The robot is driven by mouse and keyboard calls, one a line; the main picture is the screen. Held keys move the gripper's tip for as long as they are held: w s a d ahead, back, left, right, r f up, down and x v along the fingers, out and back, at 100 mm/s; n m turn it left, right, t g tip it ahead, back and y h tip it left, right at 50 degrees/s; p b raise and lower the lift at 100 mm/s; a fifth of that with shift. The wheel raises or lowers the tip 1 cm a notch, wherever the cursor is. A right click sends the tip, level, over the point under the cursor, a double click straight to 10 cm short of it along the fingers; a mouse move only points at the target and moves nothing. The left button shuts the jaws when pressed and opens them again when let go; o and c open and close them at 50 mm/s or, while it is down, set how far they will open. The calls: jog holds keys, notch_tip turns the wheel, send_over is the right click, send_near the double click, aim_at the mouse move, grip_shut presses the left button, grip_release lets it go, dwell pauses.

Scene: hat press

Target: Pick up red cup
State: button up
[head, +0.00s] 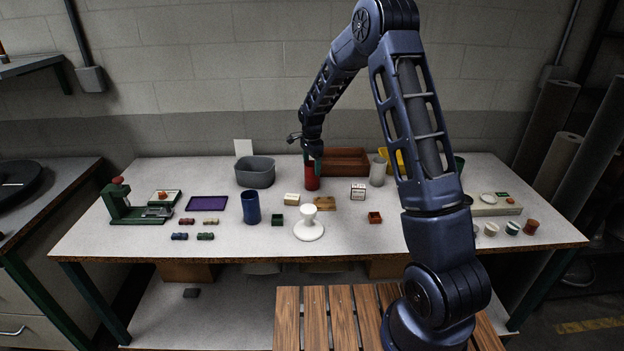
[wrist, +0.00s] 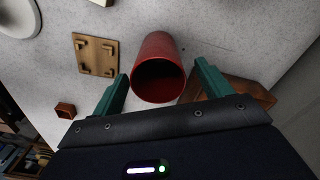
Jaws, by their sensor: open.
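The red cup (head: 311,182) stands upright on the table's far half, near the middle, in the head view. In the wrist view the red cup (wrist: 158,68) shows its dark open mouth toward the camera. My gripper (head: 312,163) is at the cup's top in the head view, and its fingers partly cover the cup there. In the wrist view my gripper (wrist: 158,82) has its two green fingers apart, one on each side of the cup. I see gaps between the fingers and the cup's wall, and nothing is held.
A brown wooden tray (head: 345,161) is close behind and right of the cup. A small wooden board (head: 325,203) and a white dice-like box (head: 358,192) lie nearby in front.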

aim_at(312, 174)
notch_tip(312, 174, down, 5)
jog(key=shift+s+r, duration=0.1)
jog(key=c, duration=1.1)
